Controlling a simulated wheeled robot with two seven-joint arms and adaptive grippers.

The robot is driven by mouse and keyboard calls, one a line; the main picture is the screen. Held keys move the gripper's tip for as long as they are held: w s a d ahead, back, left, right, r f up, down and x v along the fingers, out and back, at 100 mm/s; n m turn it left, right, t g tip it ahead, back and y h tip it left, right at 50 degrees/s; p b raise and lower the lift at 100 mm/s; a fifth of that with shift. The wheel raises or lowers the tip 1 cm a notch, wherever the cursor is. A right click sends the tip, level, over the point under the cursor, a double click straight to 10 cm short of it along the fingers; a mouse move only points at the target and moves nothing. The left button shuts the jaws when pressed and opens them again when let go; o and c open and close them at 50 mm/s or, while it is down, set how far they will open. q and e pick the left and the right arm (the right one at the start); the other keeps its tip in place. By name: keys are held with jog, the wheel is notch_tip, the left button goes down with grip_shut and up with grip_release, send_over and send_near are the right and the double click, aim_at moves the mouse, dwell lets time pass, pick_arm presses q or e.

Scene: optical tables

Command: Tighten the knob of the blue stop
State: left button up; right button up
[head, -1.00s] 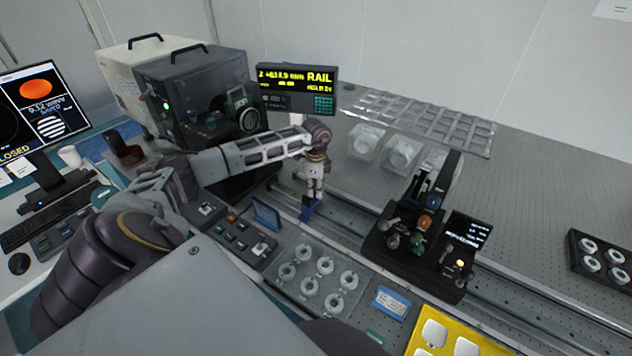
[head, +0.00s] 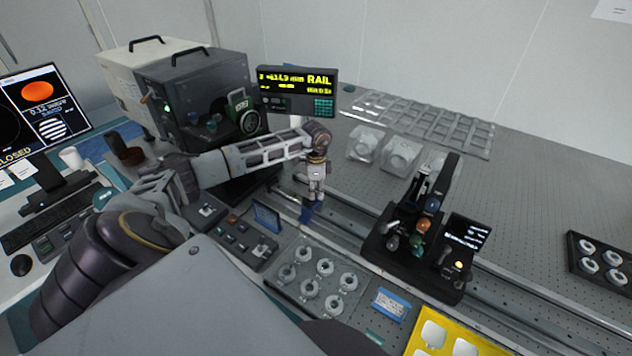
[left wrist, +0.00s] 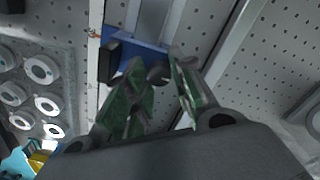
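The blue stop (head: 308,212) sits on the rail, low beneath my left gripper (head: 313,196). In the left wrist view the blue stop (left wrist: 128,52) spans the rail, with a black block at its left end. A dark round knob (left wrist: 159,74) shows at its near side, between the fingertips of my left gripper (left wrist: 160,72). The green-padded fingers stand apart on either side of the knob; I cannot tell whether they touch it. My right gripper is in neither view.
A black carriage with colored knobs (head: 412,250) stands on the rail (head: 345,236) to the right. A tray of ring-shaped parts (head: 318,284) lies in front of the rail. The rail display (head: 296,91) stands behind.

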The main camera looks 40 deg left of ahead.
aim_at(316, 192)
pick_arm(q)
jog(key=o, duration=0.3)
notch_tip(316, 192, up, 12)
dwell(0.9)
jog(key=shift+f, duration=0.1)
dwell(0.6)
